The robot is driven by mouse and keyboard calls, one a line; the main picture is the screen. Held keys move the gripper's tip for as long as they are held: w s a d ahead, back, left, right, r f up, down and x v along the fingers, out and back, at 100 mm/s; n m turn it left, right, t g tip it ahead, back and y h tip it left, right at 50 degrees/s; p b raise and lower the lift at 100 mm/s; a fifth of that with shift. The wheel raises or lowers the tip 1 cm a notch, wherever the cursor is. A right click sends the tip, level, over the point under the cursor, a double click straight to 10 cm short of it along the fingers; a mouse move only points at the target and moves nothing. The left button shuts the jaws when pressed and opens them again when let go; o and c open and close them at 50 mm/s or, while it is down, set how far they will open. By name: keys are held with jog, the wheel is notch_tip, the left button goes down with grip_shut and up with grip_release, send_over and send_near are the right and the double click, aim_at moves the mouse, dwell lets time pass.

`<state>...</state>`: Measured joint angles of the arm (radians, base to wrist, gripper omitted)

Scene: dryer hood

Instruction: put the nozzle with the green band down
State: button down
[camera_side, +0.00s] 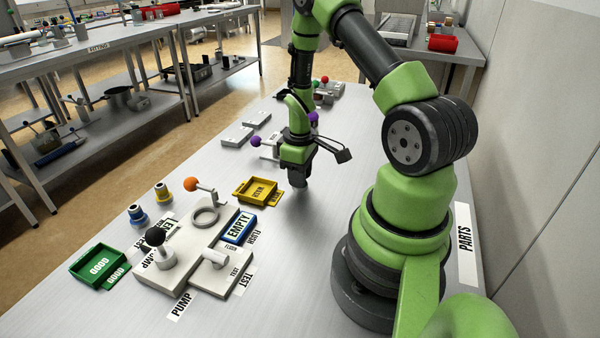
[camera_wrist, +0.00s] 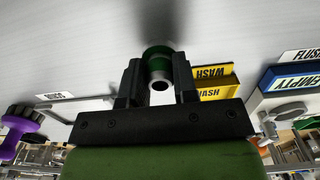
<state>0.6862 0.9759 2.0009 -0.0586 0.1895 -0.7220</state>
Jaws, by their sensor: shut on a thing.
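The nozzle with the green band (camera_wrist: 158,56) is between the two black fingers of my gripper (camera_wrist: 157,72) in the wrist view. Its green band and a pale ring-shaped end with a dark hole face the camera. My gripper is shut on it. In the side view my gripper (camera_side: 299,172) points down, low over the bare table right of the yellow WASH tray (camera_side: 256,191).
Two nozzles, blue-banded (camera_side: 137,213) and yellow-banded (camera_side: 162,192), stand at the left. A green GOOD tray (camera_side: 98,266), a grey pump fixture (camera_side: 190,250) and a blue EMPTY tray (camera_side: 239,228) lie nearer. Table right of my gripper is clear.

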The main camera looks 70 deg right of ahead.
jog(key=c, duration=0.9)
grip_release()
notch_tip(320, 180, up, 12)
jog(key=a+r+m+t, duration=0.1)
jog(key=a+r, duration=0.4)
jog(key=s+a+r+m+t, duration=0.1)
jog(key=a+r+t, duration=0.1)
jog(key=a+r, duration=0.3)
jog(key=s+a+r+t, duration=0.1)
jog(key=a+r+t, duration=0.1)
jog(key=a+r, duration=0.3)
jog(key=shift+a+r+m, duration=0.15)
jog(key=shift+r+m, duration=0.05)
jog(key=shift+m, duration=0.2)
jog(key=shift+o, duration=0.5)
jog(key=s+a+r+m+t+y, duration=0.1)
jog(key=s+a+r+t+y, duration=0.1)
jog(key=s+a, duration=0.3)
jog(key=shift+s+a+r, duration=0.2)
jog(key=shift+s+a, duration=0.05)
jog(key=shift+s, duration=0.1)
